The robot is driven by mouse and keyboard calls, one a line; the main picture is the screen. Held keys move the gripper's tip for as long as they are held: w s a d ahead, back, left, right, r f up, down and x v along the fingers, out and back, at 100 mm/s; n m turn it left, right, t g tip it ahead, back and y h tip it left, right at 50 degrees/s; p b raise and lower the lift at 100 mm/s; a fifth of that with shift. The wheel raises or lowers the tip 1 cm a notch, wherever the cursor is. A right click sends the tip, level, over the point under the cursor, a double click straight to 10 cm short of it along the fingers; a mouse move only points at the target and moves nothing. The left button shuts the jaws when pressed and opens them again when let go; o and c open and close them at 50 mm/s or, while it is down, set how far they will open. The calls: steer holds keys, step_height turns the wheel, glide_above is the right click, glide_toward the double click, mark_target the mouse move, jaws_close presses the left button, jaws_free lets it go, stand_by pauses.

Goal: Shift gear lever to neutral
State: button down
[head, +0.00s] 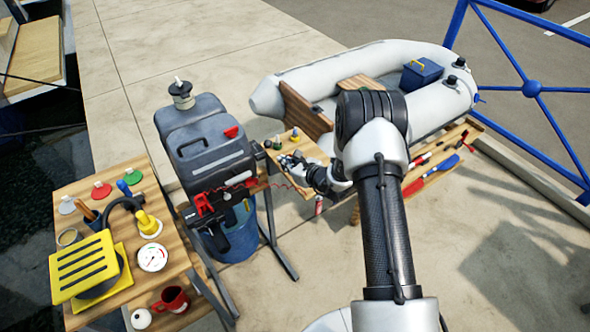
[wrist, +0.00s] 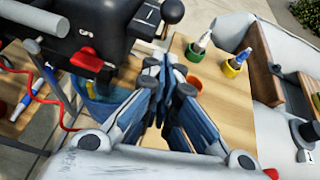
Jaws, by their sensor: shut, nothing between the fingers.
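The grey outboard motor (head: 205,150) stands on a stand with a blue bucket (head: 240,240) below it. In the wrist view, the motor (wrist: 105,40) fills the upper left. A gear lever with a round black knob (wrist: 172,11) stands beside a slotted, marked plate (wrist: 146,18) on the motor's side. My gripper (wrist: 164,68) is shut and empty, its fingertips below the lever in the picture and apart from the knob. In the head view, my gripper (head: 290,161) is just right of the motor; the lever is hard to make out there.
A small wooden board (wrist: 215,95) bears a green pot (wrist: 195,52), a yellow pot (wrist: 233,66) and an orange ring. A red coiled cord (wrist: 50,95) hangs at left. A grey inflatable boat (head: 290,95) lies behind, and a cluttered workbench (head: 155,185) stands at left.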

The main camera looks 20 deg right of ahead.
steer(key=w, duration=0.1)
steer(key=w+a+r, duration=0.1)
steer(key=w, duration=0.1)
steer(key=shift+w+a+r, duration=0.1)
steer(key=shift+a+r, duration=0.15)
steer(key=shift+a, duration=0.1)
steer(key=shift+w+r+g+p, duration=0.3)
steer(key=shift+r+p, duration=0.05)
steer(key=shift+r, duration=0.1)
